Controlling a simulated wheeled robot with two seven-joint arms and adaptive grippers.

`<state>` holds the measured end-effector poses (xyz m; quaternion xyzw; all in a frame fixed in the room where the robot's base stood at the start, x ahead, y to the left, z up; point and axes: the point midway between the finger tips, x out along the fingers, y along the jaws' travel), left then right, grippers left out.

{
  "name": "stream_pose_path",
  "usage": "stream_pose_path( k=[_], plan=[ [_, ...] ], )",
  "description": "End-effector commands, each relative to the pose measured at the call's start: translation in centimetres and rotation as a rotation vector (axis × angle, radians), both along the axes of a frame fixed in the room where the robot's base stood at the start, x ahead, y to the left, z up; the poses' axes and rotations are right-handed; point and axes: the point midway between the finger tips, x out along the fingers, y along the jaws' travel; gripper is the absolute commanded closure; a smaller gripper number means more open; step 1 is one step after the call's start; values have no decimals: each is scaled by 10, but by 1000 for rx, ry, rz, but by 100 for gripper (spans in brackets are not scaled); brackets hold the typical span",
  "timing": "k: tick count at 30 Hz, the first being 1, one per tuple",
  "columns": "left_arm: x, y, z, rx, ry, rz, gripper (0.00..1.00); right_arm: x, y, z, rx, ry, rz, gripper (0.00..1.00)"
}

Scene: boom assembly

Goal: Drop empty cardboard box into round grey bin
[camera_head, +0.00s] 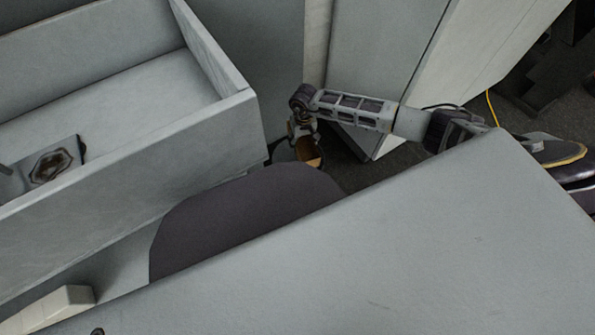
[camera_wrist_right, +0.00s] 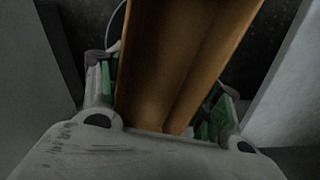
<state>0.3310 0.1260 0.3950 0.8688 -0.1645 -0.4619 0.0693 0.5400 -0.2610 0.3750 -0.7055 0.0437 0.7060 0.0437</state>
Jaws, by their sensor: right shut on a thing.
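The cardboard box (camera_head: 309,151) is small, brown and partly hidden in the head view. It fills the middle of the right wrist view (camera_wrist_right: 182,60) as a long brown shape. My right gripper (camera_head: 301,128) points down, shut on the box, with green-padded fingers (camera_wrist_right: 165,100) on either side of it. A dark rounded thing (camera_head: 283,153) shows just behind and beside the box, low near the floor; it may be the round grey bin, but most of it is hidden. I cannot tell whether the box is over it or inside it. My left gripper is not in view.
A grey table top (camera_head: 400,225) fills the front right. A dark grey rounded panel (camera_head: 240,215) stands beyond its edge. Pale cabinet panels (camera_head: 385,50) stand behind my right arm.

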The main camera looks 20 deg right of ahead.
Motion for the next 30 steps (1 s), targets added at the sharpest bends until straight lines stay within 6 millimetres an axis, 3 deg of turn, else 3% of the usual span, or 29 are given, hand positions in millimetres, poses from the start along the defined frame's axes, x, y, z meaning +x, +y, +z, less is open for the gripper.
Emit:
stream_pose_path(
  k=[11, 30],
  plan=[
    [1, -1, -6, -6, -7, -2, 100, 0, 0, -11, 0, 0, 0, 53],
    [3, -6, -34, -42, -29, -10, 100, 0, 0, -53, 0, 0, 0, 53]
  ],
)
